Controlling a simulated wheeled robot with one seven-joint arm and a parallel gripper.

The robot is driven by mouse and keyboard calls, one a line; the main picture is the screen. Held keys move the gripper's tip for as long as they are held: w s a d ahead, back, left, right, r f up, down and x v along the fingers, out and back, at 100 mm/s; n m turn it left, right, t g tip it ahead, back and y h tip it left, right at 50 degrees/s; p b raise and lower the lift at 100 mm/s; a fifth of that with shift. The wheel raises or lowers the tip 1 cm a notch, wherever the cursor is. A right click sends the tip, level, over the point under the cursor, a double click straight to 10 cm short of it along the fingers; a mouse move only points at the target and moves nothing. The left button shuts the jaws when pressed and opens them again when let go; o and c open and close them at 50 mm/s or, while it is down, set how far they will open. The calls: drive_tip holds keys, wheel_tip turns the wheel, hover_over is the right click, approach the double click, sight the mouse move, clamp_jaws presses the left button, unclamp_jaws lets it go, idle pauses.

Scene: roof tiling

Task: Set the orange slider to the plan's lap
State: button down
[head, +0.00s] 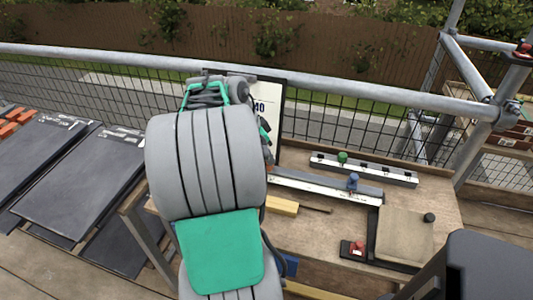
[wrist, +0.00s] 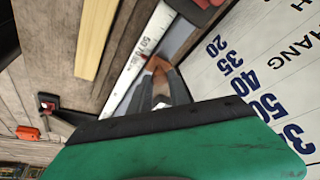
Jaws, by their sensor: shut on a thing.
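The orange slider (wrist: 158,65) shows in the wrist view against the white ruler scale (wrist: 132,62) of a long gauge. My gripper (wrist: 164,84) is shut on it, with the grey fingers close together at the slider. The exact reading under the slider is too small to tell. The plan board (wrist: 240,60) stands beside the gauge, with large figures 20, 35, 40, 50 and 35 visible. In the head view, my arm hides the slider, the gripper tips and most of the plan board (head: 289,112); a "40" shows on it. The gauge's right part (head: 325,190) is visible.
The gauge carries a blue knob (head: 352,181). Behind it lies a rail with a green knob (head: 342,157). A red clamp block (head: 355,249) and a board with a black knob (head: 405,237) are at right. A yellow wood strip (wrist: 97,38) lies beside the gauge. Slates (head: 82,178) lie left.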

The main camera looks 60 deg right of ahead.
idle(0.3)
drive_tip(key=shift+w+a, duration=0.15)
drive_tip(key=shift+w, duration=1.1)
drive_tip(key=c, duration=1.2)
unclamp_jaws()
drive_tip(key=shift+c, duration=0.2)
drive_tip(key=shift+r, duration=0.15)
drive_tip(key=p+v, duration=0.1)
drive_tip(key=v, duration=0.6)
drive_tip(key=shift+r+p, duration=0.25)
drive_tip(key=shift+p, duration=0.15)
drive_tip(key=shift+w+a, duration=0.1)
drive_tip(key=shift+a, duration=0.05)
